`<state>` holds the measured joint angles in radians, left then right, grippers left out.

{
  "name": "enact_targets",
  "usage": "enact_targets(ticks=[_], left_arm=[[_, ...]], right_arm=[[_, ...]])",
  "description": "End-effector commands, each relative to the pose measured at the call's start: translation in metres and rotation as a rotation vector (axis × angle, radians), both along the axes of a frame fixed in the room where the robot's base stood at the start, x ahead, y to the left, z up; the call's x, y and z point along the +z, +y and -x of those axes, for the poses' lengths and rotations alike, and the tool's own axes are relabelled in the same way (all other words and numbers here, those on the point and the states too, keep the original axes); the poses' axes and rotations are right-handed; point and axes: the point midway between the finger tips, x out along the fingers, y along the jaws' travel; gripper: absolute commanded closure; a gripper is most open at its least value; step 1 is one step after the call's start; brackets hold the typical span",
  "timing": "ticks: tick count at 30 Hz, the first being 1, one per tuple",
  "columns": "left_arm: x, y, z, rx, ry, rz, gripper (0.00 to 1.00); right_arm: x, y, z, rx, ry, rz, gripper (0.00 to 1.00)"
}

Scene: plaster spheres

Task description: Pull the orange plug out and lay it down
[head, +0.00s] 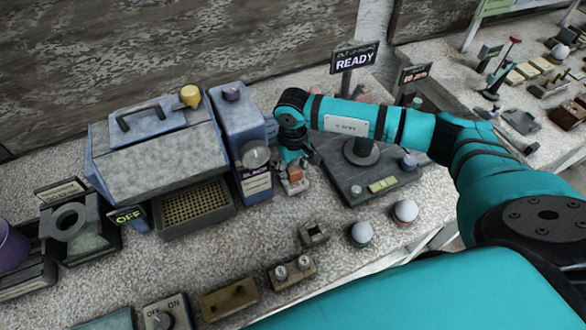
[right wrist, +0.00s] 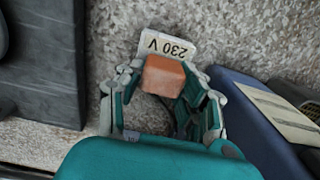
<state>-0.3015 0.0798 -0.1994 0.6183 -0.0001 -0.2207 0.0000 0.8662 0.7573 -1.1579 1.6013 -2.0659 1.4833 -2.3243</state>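The orange plug (head: 295,174) is an orange block at the front of the blue unit, below my right gripper (head: 294,168). In the right wrist view the plug (right wrist: 163,76) sits between the two fingers of the right gripper (right wrist: 165,78), against a pale socket piece (right wrist: 167,46) marked "230 V". The fingertips are close to both sides of the plug. I cannot tell whether they press on it. The plug's prongs are hidden. My left gripper is not in view.
A tall blue unit (head: 237,125) stands just left of the gripper. A dark plate with a post (head: 375,184) lies to the right, under my right arm. Some speckled bench top (head: 240,232) is bare.

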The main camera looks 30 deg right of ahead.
Motion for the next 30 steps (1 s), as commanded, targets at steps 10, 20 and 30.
enact_targets(ticks=[10,20,30], left_arm=[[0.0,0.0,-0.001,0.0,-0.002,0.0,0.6],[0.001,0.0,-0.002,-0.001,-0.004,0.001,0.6],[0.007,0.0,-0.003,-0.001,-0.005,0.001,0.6]], right_arm=[[0.0,0.0,0.0,0.0,0.0,0.0,0.82],[0.002,0.0,0.0,0.0,-0.001,0.0,1.0],[0.016,0.0,-0.001,0.0,-0.002,-0.001,1.0]])
